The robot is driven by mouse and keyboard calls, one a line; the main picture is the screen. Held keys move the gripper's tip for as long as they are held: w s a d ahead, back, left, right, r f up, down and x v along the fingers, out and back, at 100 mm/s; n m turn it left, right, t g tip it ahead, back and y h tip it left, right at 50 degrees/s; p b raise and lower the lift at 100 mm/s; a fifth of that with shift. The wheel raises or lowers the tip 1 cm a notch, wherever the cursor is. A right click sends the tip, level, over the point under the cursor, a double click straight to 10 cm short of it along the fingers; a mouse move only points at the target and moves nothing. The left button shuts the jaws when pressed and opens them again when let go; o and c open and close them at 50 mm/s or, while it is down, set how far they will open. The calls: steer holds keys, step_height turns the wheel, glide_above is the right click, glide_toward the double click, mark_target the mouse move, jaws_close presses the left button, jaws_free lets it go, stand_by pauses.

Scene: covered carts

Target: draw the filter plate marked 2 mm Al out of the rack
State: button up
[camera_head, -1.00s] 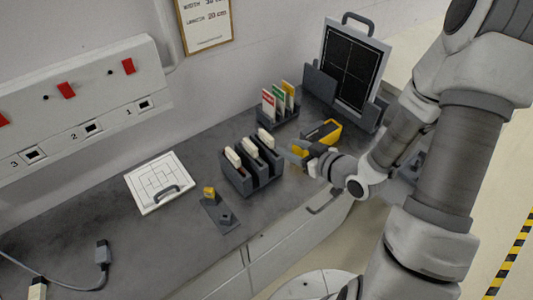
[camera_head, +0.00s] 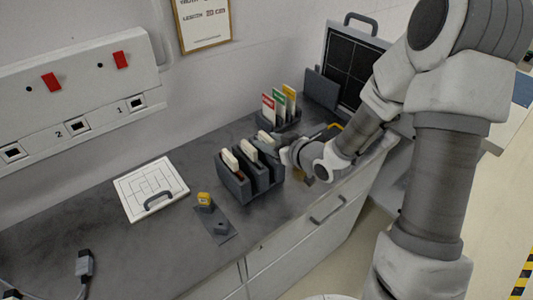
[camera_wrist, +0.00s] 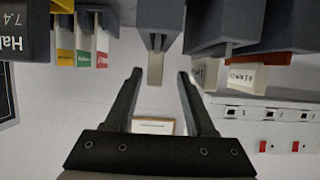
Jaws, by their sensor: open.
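A dark rack (camera_head: 236,188) stands on the bench in the head view and holds three cream-topped filter plates: the left plate (camera_head: 229,158), the middle plate (camera_head: 249,149) and the right plate (camera_head: 266,138). My gripper (camera_head: 262,149) is beside the rack's right end, its fingers pointing at the plates. In the wrist view my gripper (camera_wrist: 156,74) is open, with one cream plate end (camera_wrist: 155,72) showing between and beyond the fingertips. Another cream plate (camera_wrist: 246,76) to the right bears small inverted lettering. I cannot read which plate is 2 mm Al.
Behind the rack is a holder with several coloured cards (camera_head: 279,104). A dark-faced panel (camera_head: 351,65) stands at the back right.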

mark_target(261, 136)
steer(key=b+x, duration=0.1)
steer(key=x, duration=0.4)
steer(key=shift+w+d, duration=0.15)
steer(key=shift+w, duration=0.15)
steer(key=shift+c, duration=0.2)
jaws_close()
